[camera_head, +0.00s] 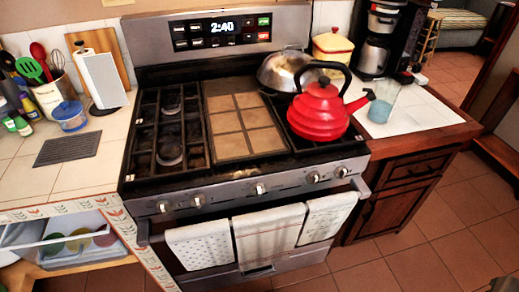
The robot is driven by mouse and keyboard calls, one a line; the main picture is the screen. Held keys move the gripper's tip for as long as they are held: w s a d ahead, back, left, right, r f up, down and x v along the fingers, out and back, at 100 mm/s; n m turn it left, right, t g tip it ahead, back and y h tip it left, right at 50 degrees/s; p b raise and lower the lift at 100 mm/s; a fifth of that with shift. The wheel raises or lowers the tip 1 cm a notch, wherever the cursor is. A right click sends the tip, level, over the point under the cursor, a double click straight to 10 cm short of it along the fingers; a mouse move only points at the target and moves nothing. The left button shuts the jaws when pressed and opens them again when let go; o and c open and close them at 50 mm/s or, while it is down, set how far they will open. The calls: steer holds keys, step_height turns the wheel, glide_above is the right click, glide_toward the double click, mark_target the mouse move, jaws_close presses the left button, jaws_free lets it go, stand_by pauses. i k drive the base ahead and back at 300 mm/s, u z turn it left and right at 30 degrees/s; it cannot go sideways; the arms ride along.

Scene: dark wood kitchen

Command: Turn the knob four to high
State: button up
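The stove (225,180) stands in the middle of the view, with a row of several silver knobs along its front panel. From left to right they include a far left knob (162,207), a second knob (198,201), a middle knob (260,189), a fourth knob (313,177) and a far right knob (342,172). The fourth knob sits below the red kettle's side of the stove. No number labels are readable, and the knobs' settings are too small to tell. My gripper is not in view.
A red kettle (318,112) and a metal lid or pan (285,70) sit on the right burners. Towels (268,235) hang on the oven handle below the knobs. The tiled floor in front at right (420,255) is clear.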

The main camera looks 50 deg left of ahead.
mark_target(342, 171)
steer(key=u, duration=1.25)
steer(key=k, duration=1.05)
steer(key=u, duration=0.8)
steer(key=i, duration=0.85)
steer(key=z, duration=0.6)
steer(key=i, duration=0.65)
steer(key=z, duration=0.65)
